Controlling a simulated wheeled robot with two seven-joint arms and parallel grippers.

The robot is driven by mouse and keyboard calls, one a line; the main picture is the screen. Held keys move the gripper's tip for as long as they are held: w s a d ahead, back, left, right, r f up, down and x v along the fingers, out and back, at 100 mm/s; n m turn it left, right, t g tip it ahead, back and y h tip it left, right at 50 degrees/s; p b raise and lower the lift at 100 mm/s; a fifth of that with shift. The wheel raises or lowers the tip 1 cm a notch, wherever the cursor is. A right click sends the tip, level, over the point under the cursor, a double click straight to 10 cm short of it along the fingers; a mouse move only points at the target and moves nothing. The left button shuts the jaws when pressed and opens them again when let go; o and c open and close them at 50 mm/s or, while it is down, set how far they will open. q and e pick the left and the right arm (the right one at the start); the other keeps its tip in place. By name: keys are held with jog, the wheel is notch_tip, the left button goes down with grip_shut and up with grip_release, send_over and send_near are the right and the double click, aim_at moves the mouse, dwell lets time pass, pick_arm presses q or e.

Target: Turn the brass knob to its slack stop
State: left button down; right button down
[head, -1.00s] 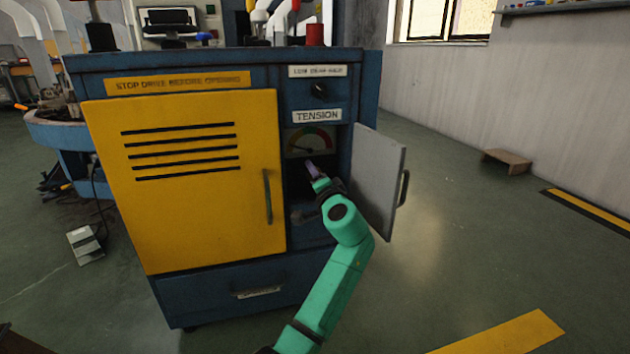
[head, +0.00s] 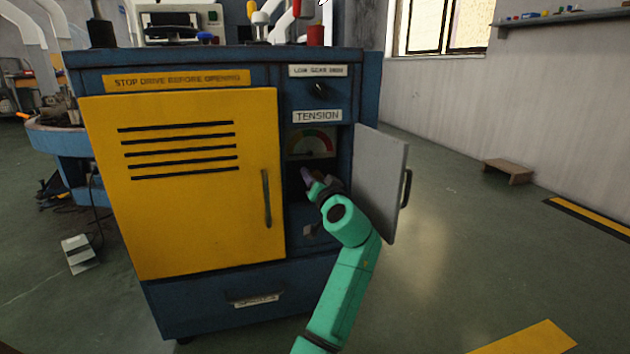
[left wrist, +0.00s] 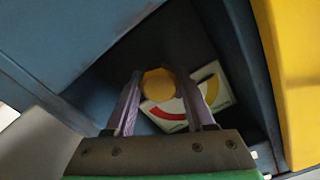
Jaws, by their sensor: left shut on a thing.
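The brass knob (left wrist: 158,84) shows in the left wrist view between the two purple fingers of my left gripper (left wrist: 160,100). The fingers are shut on its sides. In the head view my left gripper (head: 309,180) reaches into the open compartment under the TENSION label (head: 317,116) and hides the knob. The tension gauge (head: 312,140), with red, yellow and green bands, sits above the gripper. It also shows tilted behind the fingers in the left wrist view (left wrist: 209,88); its needle is too small to read surely. My right gripper is not in view.
A grey door (head: 376,185) stands open at the right of the compartment, close beside my arm. A shut yellow door (head: 190,220) is at the left. A drawer (head: 215,300) is below. The floor to the right is mostly clear.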

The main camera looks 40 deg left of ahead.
pick_arm(q)
jog(key=shift+f, duration=0.1)
jog(key=shift+c, duration=1.3)
grip_release()
jog(key=shift+s+d, duration=0.15)
jog(key=shift+d, duration=0.15)
jog(key=p+v, duration=0.5)
jog(key=v, duration=0.9)
